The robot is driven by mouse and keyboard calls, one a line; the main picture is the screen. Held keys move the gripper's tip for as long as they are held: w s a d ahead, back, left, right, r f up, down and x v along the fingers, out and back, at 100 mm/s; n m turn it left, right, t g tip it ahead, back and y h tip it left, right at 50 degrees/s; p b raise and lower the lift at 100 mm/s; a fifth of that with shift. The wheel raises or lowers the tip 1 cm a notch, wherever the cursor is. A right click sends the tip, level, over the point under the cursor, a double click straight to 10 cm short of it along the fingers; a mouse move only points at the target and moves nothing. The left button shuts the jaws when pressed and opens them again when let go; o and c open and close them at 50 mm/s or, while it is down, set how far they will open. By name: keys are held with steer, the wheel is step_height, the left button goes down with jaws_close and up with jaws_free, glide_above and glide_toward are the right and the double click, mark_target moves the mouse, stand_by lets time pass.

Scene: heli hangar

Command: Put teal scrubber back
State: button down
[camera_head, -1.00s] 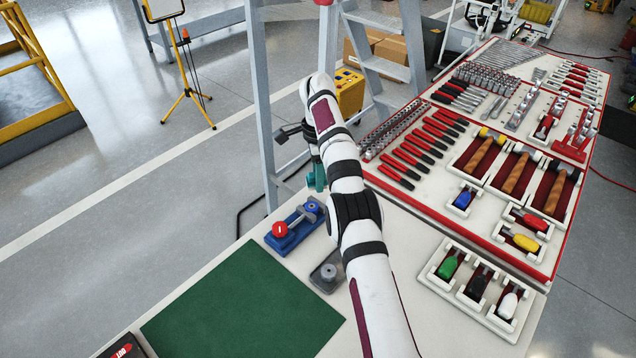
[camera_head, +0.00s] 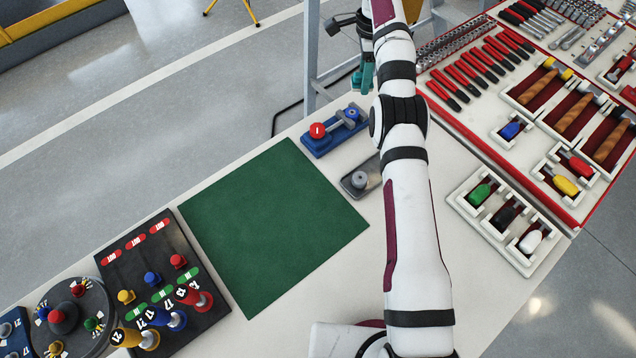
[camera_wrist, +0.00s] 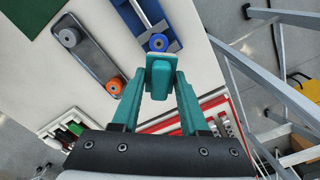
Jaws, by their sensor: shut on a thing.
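My gripper (camera_wrist: 158,88) has teal fingers in the wrist view. They are shut on a small teal block, which appears to be the teal scrubber (camera_wrist: 160,74). Its lower part is hidden between the fingers. In the head view my gripper (camera_head: 365,78) hangs by the far bench edge, beyond the blue fixture, and the scrubber cannot be told apart from the fingers there. The blue fixture (camera_head: 322,146) has a red knob and a blue knob. The blue knob (camera_wrist: 158,42) shows just past the scrubber's tip in the wrist view; contact cannot be told.
A grey tray (camera_head: 352,190) has a grey knob; the wrist view also shows its orange knob (camera_wrist: 114,85). A green mat (camera_head: 270,225) lies clear. A dark panel with coloured knobs (camera_head: 150,250) is at lower left. Tool trays (camera_head: 480,130) fill the right. A ladder (camera_wrist: 270,90) stands beside the bench.

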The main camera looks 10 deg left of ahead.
steer(key=shift+s+r, duration=0.1)
steer(key=s+d+f+n, duration=0.1)
steer(key=s+n, duration=0.5)
steer(key=s, duration=0.8)
steer(key=s+d+n, duration=0.2)
steer(key=s+n, duration=0.4)
steer(key=s, duration=0.8)
glide_above(310, 217)
steer(key=f, duration=0.7)
steer(key=shift+d, duration=0.25)
steer(key=shift+a+f, duration=0.2)
steer(key=shift+f, duration=2)
steer(key=shift+f, duration=0.1)
steer(key=shift+c, duration=2.1)
jaws_free()
